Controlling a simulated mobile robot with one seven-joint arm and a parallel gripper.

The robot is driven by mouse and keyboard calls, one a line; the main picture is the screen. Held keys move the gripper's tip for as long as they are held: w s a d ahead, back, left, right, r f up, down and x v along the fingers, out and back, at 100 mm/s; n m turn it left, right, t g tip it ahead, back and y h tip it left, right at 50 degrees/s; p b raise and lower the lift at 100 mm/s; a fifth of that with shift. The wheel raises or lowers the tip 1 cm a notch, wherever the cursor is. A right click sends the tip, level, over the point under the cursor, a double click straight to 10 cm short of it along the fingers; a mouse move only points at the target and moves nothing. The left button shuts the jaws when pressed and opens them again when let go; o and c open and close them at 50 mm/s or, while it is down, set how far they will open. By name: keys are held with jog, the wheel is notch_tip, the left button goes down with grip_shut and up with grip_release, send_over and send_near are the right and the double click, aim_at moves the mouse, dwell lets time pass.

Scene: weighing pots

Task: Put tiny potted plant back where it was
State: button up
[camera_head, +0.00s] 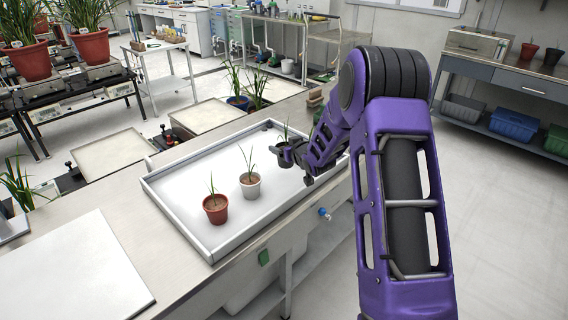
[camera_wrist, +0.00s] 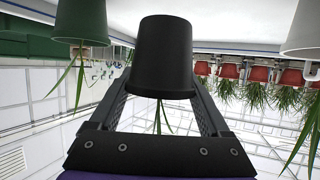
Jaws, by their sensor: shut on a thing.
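My gripper (camera_wrist: 162,110) is shut on a small black pot (camera_wrist: 165,50), with a finger on either side of it. The wrist view is upside down, so the pot's base is at the top and thin green leaves (camera_wrist: 158,118) show below its rim. In the head view my gripper (camera_head: 287,154) is over the far right part of a pale raised-edge tray (camera_head: 178,226). The held pot is small and partly hidden there. I cannot tell whether its base touches the tray.
A terracotta potted plant (camera_head: 215,208) and a white potted plant (camera_head: 250,186) stand upright on the tray, left of my gripper. The wrist view shows a green pot (camera_wrist: 80,22) on the other side. A white board (camera_head: 75,270) lies on the bench. The tray's front is clear.

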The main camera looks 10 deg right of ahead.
jog(key=shift+f+b, duration=0.3)
jog(key=shift+f, duration=1.95)
jog(key=shift+f, duration=0.15)
jog(key=o, duration=1.4)
jog(key=shift+s+d+r, duration=0.1)
jog(key=shift+s+r, duration=0.15)
jog(key=shift+r, duration=0.05)
jog(key=p+v, duration=0.1)
jog(key=v, duration=1)
jog(key=shift+s, duration=0.2)
